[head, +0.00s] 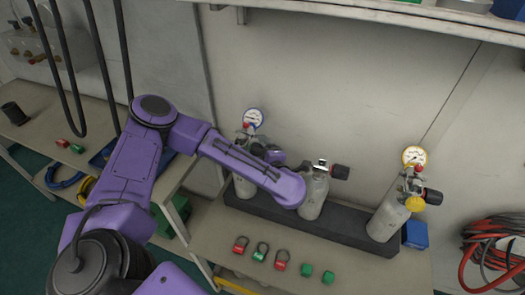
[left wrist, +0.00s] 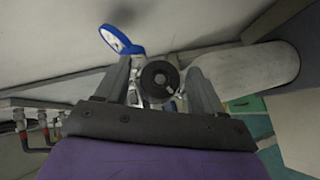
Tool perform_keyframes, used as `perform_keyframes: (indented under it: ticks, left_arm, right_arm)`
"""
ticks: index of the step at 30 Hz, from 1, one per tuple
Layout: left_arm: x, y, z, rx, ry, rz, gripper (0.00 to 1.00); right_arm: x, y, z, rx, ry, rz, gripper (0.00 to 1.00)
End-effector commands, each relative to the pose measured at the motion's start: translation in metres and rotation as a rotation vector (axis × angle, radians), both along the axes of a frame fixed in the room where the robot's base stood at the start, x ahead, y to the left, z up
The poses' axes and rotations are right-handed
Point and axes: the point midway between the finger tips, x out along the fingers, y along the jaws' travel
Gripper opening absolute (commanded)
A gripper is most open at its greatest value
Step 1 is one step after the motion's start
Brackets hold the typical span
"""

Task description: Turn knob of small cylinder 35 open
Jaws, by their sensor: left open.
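Three small grey cylinders stand in a dark rack; no number is readable. The left cylinder (head: 243,186), with a blue-rimmed gauge (head: 254,118), is partly hidden by my left arm. In the left wrist view, my left gripper (left wrist: 158,70) is open, its fingers on either side of a round black knob (left wrist: 158,79). The blue-rimmed gauge (left wrist: 115,39) is at upper left there, and the grey cylinder body (left wrist: 250,70) is at right. I cannot tell whether the fingers touch the knob. My fingers are hidden in the head view. My right gripper is out of view.
The middle cylinder (head: 314,195) has a black knob (head: 340,172). The right cylinder (head: 387,220) carries a yellow-rimmed gauge (head: 414,156). Red and black hoses (head: 495,255) hang at right.

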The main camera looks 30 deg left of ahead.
Motion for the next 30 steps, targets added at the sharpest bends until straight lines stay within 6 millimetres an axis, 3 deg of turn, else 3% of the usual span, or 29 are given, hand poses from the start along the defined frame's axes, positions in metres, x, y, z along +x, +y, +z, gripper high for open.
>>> perform_keyframes:
  ticks: [2,7,30]
  left_arm:
    - [-0.0001,-0.0002,0.0,0.0,0.0,0.0,0.68]
    - [-0.0003,-0.0003,-0.0001,-0.001,0.001,0.0,0.15]
    - [-0.001,-0.0003,-0.0013,0.007,-0.02,0.001,0.15]
  right_arm:
    - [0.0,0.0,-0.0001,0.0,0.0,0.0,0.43]
    - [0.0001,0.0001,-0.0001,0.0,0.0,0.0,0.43]
    - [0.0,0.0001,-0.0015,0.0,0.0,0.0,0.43]
